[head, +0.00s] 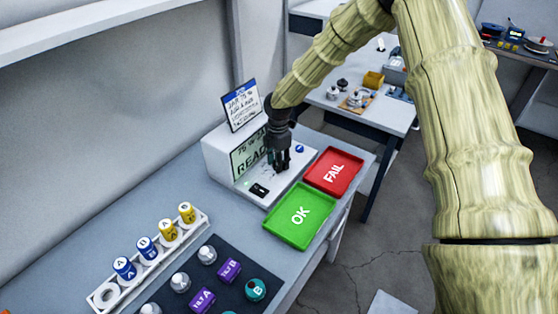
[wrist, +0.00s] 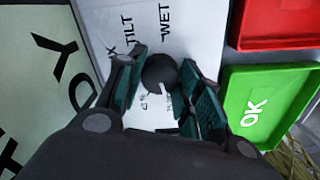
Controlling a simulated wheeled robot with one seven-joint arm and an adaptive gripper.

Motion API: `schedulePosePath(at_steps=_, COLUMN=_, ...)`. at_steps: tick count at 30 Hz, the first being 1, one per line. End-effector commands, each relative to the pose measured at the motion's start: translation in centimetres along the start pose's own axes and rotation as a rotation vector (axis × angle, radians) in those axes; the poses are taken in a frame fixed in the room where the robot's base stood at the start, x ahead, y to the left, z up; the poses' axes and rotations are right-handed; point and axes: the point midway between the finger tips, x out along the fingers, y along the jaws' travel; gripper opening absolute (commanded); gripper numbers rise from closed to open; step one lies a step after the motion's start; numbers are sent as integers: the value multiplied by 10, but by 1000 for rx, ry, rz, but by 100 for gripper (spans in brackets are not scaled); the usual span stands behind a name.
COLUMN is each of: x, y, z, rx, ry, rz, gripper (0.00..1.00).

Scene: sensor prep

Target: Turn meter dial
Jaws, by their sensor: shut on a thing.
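The white meter (head: 216,158) stands on the bench in the head view, with a pale green display (head: 249,155) reading "READ", partly covered by my arm. My gripper (head: 279,160) points down over the meter's front panel. In the wrist view my gripper (wrist: 162,78) is shut on the round black dial (wrist: 157,70), one finger on each side of it. The dial has a white pointer line, which points toward the lower part of the picture. The words "TILT" and "WET" are printed on the panel beyond the dial; other labels are partly hidden by the fingers.
A green OK tray (head: 285,225) and a red FAIL tray (head: 333,186) lie right of the meter, both empty. A card (head: 241,105) stands on top of the meter. A white rack (head: 125,277) of blue and yellow cylinders and a dark mat (head: 222,292) lie nearer.

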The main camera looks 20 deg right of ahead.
Motion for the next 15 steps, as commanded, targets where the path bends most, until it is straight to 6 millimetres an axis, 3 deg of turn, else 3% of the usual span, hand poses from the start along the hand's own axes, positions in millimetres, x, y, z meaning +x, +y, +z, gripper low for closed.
schedulePosePath(at_steps=11, x=-3, y=4, z=2, rx=-5, ry=-3, rz=10, gripper=11)
schedulePosePath(at_steps=12, x=-3, y=4, z=2, rx=-4, ry=-3, rz=10, gripper=37)
schedulePosePath(at_steps=15, x=-3, y=4, z=2, rx=-4, ry=-2, rz=9, gripper=55)
